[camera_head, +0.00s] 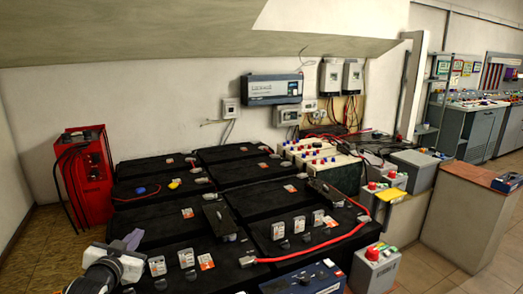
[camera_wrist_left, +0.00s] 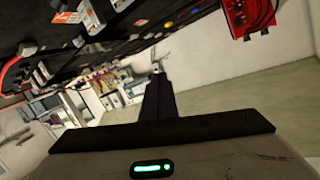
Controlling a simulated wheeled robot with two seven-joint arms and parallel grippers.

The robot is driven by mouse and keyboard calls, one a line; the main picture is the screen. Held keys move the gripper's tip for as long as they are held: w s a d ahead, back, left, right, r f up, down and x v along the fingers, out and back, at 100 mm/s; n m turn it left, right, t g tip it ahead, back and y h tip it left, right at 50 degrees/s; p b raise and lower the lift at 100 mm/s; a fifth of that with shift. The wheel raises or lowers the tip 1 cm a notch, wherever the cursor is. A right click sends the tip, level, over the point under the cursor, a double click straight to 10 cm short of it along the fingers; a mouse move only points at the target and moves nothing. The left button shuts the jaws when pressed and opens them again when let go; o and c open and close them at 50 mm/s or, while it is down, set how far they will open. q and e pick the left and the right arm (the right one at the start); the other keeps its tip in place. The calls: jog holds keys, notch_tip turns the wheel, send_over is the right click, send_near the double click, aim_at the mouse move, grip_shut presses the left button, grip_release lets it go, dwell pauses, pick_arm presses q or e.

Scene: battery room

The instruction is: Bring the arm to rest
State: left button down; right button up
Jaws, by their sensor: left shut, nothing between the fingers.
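My left arm comes in at the lower left of the head view. Its gripper (camera_head: 133,239) is above the front left of the black battery bank (camera_head: 160,215), and the fingers look shut and empty. In the left wrist view the closed dark fingers (camera_wrist_left: 157,75) stick out from the gripper body, with nothing between them. That view is tilted and looks past the batteries to the wall and floor. I cannot tell the exact gap between the gripper and the batteries. My right gripper is not in view.
A red charger cabinet (camera_head: 88,178) with black cables stands left of the batteries. A red cable (camera_head: 320,243) crosses the front batteries. Floor is clear at the left.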

pick_arm(q)
jog(key=s+d+f+g+h, duration=0.15)
jog(key=s+d+f, duration=0.45)
jog(key=s+f, duration=0.6)
jog(key=s+d+f+g, duration=0.1)
jog(key=s+d+f, duration=0.2)
jog(key=s, duration=0.6)
jog(key=s+d+f+g+h, duration=0.1)
jog(key=s+d+f+g, duration=0.1)
jog(key=s+d+f, duration=0.2)
jog(key=s+d+f+g+h, duration=0.1)
jog(key=s+d+f, duration=0.3)
jog(key=s, duration=1.2)
notch_tip(320, 180, down, 4)
jog(key=shift+g, duration=0.75)
jog(key=shift+d, duration=0.1)
